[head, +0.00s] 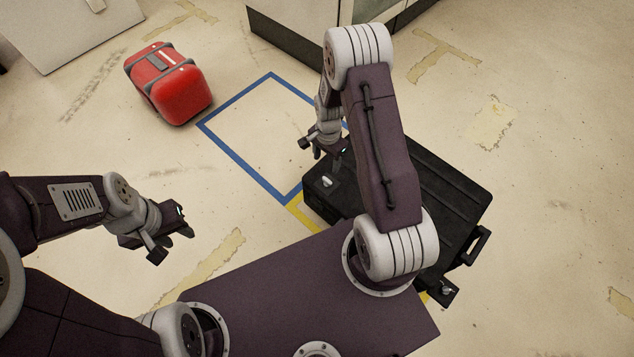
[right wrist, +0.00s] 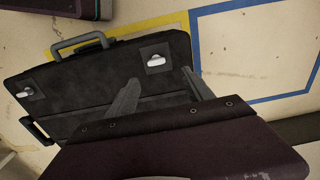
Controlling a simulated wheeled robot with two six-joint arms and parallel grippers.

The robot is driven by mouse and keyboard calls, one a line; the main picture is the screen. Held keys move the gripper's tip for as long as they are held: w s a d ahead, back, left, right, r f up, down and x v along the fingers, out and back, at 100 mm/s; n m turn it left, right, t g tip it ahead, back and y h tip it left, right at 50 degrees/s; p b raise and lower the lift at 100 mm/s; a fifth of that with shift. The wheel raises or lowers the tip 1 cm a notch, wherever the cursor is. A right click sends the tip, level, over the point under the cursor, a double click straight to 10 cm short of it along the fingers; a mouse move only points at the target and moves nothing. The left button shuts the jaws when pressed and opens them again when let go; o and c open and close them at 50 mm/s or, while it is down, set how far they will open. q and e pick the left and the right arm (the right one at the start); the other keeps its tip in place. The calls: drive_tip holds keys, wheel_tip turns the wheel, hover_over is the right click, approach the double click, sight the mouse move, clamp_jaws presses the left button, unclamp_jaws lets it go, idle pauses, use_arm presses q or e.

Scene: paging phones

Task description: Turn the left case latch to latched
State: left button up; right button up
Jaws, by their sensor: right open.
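The black case (head: 440,185) lies on the floor at the right, partly hidden by my right arm. Its left latch, a small pale lever on a dark plate (head: 327,182), is near the case's left corner. In the right wrist view the left latch (right wrist: 155,60) lies roughly along the handle edge. The right latch (head: 446,290) is at the near corner and also shows in the right wrist view (right wrist: 25,92). My right gripper (head: 325,149) is open above the left latch, apart from it; its fingers (right wrist: 160,82) frame dark case surface. My left gripper (head: 171,243) is open and empty.
A red case (head: 180,95) stands on the floor at the upper left. A blue tape rectangle (head: 235,157) marks bare floor beside the black case, with yellow tape (head: 300,213) near it. A cabinet (head: 290,25) stands at the back.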

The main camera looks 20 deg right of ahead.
sight(327, 180)
drive_tip(key=f+b, duration=0.2)
drive_tip(key=f, duration=0.1)
drive_tip(key=f+b, duration=0.2)
drive_tip(key=f, duration=0.2)
drive_tip(key=f+b, duration=0.2)
drive_tip(key=f, duration=0.2)
drive_tip(key=shift+s+d, duration=0.2)
drive_tip(key=shift+s, duration=0.1)
use_arm(q)
wheel_tip(327, 180, down, 7)
drive_tip(key=shift+s, duration=0.15)
use_arm(e)
drive_tip(key=shift+r, duration=0.1)
clamp_jaws()
